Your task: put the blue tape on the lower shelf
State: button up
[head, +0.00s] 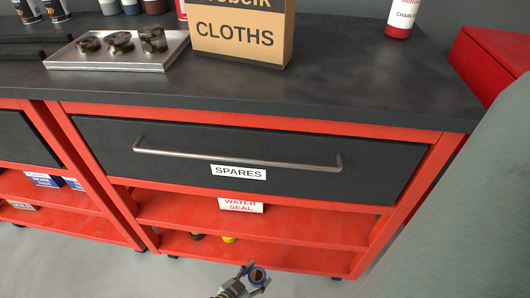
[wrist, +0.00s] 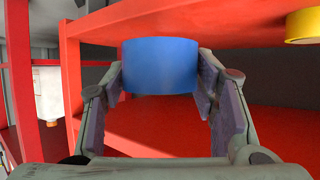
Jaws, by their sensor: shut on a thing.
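The blue tape (wrist: 159,66) is between the two fingers of my gripper (wrist: 160,82) in the wrist view, with both fingers against its sides. In the head view my gripper (head: 254,276) is low at the bottom of the picture, in front of the red bench, and the tape (head: 258,274) shows as a small dark ring in it. The lower shelf (head: 290,256) is the bottom red board, just beyond my gripper in the head view. In the wrist view, red shelf boards lie around and behind the tape; I cannot tell whether the tape touches one.
A yellow item (head: 229,239) and dark items (head: 196,236) stand on the lower shelf. A WATER SEAL box (head: 241,205) is on the shelf above, under the SPARES drawer (head: 240,165). Red uprights bound the shelf. Its right part looks clear.

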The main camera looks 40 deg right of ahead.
jog(key=b, duration=0.2)
send_over(261, 243)
notch_tip(261, 243, down, 2)
jog(key=shift+d+f, duration=0.1)
jog(key=shift+f, duration=0.1)
jog(key=shift+f+b, duration=0.65)
jog(key=shift+f, duration=1.05)
jog(key=shift+f, duration=0.2)
jog(key=o, duration=1.1)
jog(key=shift+o, duration=0.2)
